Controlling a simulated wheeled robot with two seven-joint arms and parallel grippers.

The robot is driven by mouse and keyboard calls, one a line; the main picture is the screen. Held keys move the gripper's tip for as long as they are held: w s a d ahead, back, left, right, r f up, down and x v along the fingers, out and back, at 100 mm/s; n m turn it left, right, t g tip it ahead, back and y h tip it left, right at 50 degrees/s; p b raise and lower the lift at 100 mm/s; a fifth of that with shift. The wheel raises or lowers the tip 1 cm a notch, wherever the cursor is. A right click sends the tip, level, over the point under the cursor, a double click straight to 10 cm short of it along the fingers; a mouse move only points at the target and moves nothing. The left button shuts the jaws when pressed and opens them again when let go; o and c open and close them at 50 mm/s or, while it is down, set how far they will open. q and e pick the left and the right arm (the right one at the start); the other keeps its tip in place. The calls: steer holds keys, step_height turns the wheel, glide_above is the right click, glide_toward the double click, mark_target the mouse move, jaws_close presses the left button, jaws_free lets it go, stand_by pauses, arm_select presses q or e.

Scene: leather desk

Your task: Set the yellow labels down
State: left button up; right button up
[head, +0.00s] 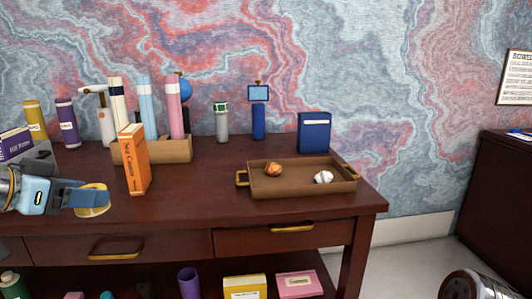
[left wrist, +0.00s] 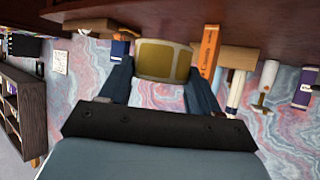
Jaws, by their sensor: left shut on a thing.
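The yellow labels (head: 94,211) show as a yellow piece with a pale rim, at the left front of the dark desk in the head view. My left gripper (head: 88,197) is shut on them, with its arm coming in from the left. In the left wrist view the yellow labels (left wrist: 158,60) sit between the two blue fingers of the left gripper (left wrist: 160,78). They look to be held above the desk top, close to its front; whether they touch it I cannot tell.
An orange book (head: 135,162) stands just right of the labels. Behind it a wooden holder (head: 176,150) carries tall rolls. A brown tray (head: 300,190) with two balls lies at right. The desk (head: 200,205) is bare between book and tray.

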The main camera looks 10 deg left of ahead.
arm_select(q)
steer(key=w+d+f+n+y, duration=0.1)
steer(key=w+d+f, duration=0.3)
steer(key=f, duration=1)
steer(key=w+d+f+n+y, duration=0.1)
steer(key=w+d+f, duration=0.4)
steer(key=f, duration=1)
steer(key=w+d+f+n+y, duration=0.2)
steer(key=w+d+f, duration=0.2)
steer(key=f, duration=1.1)
steer(key=d, duration=0.3)
steer(key=shift+w+f, duration=0.15)
steer(key=shift+f, duration=0.1)
